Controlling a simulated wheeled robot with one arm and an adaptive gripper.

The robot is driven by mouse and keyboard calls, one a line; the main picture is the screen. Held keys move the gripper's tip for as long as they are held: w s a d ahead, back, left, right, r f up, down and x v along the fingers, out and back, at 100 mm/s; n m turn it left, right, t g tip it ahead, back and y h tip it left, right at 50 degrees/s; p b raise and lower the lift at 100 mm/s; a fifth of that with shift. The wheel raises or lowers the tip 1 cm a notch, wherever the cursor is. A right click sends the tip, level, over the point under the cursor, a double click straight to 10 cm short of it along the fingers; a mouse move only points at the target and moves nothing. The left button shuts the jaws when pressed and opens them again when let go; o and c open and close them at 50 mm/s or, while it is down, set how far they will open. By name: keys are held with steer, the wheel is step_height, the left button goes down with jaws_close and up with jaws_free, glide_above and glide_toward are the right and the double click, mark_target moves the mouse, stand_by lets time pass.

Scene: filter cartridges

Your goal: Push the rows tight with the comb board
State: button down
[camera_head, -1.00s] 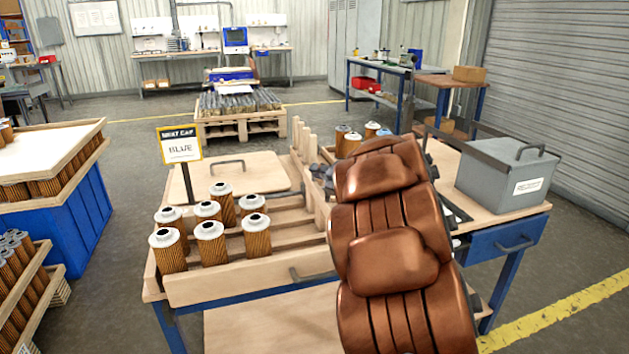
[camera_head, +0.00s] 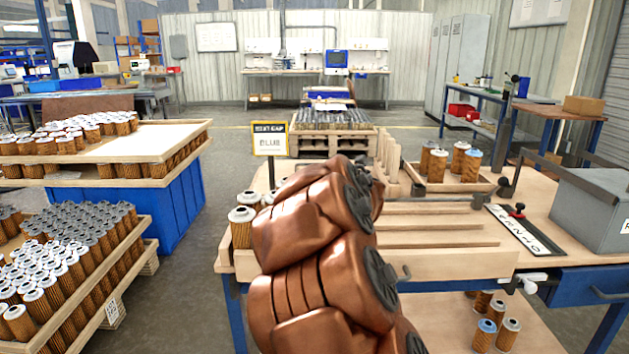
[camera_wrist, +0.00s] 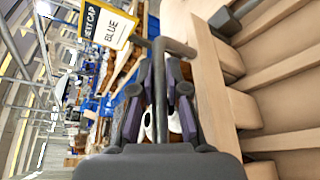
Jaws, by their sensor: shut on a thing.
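In the wrist view my gripper (camera_wrist: 160,100) is shut on the dark bar handle of a wooden board with block-like teeth, which I take for the comb board (camera_wrist: 208,80). Its teeth point toward the slatted tray lanes. In the head view my copper-coloured arm hides the gripper and the held board. The lane tray (camera_head: 470,264) has long wooden dividers, with empty lanes showing right of my arm. White-capped filter cartridges (camera_head: 241,227) stand at its left end; others there may be hidden. Whether the board touches any cartridge cannot be seen.
A "BLUE" sign (camera_head: 270,140) stands behind the tray. An upright toothed wooden piece (camera_head: 388,160) and a tray of loose cartridges (camera_head: 438,166) are at the back. A lettered strip (camera_head: 520,228) and a grey box (camera_head: 598,205) lie right. Filled crates (camera_head: 128,262) stand left.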

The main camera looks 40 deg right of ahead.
steer(key=c, duration=1.2)
jaws_free()
steer(key=shift+v, duration=6.05)
